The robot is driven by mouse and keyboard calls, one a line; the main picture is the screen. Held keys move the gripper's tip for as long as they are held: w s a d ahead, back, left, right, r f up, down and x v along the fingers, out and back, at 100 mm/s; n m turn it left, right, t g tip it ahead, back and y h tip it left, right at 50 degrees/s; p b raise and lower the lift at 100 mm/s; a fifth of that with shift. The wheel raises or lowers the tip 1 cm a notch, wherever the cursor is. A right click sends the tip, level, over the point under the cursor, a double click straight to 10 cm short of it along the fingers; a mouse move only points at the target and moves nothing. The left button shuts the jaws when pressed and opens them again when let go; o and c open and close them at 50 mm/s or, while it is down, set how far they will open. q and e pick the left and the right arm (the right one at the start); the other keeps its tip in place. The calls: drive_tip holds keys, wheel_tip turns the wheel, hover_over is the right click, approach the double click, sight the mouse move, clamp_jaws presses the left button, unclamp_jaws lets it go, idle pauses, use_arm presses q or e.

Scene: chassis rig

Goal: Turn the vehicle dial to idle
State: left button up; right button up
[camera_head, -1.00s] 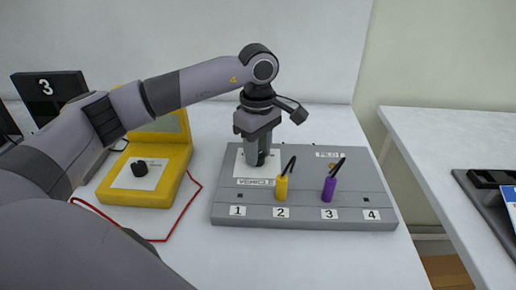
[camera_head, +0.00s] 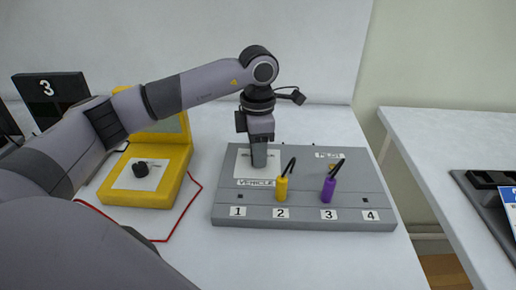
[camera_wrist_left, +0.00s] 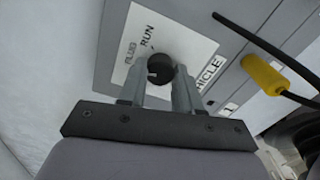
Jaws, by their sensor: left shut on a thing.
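The vehicle dial (camera_wrist_left: 158,70) is a black round knob with a light pointer mark, on a white label panel (camera_wrist_left: 178,32) in the left wrist view. The panel reads "RUN", another word hard to read, and a partly covered "VEHICLE". My left gripper (camera_wrist_left: 159,78) points down with one finger on each side of the dial, shut on it. In the head view the left gripper (camera_head: 259,165) stands over the VEHICLE panel (camera_head: 243,168) of the grey board (camera_head: 300,213) and hides the dial. My right gripper is not in view.
A yellow meter (camera_head: 165,182) with a black knob and red wire (camera_head: 187,213) lies to the left. Another table (camera_head: 450,150) is at right.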

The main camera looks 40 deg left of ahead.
use_arm(q)
drive_tip(key=n, duration=0.6)
drive_tip(key=shift+r+p, duration=0.1)
drive_tip(key=shift+p, duration=0.2)
drive_tip(key=shift+n, duration=0.3)
drive_tip(key=shift+w, duration=0.1)
drive_tip(key=o, duration=1)
drive_tip(key=shift+o, duration=0.2)
drive_tip(key=shift+r, duration=3.55)
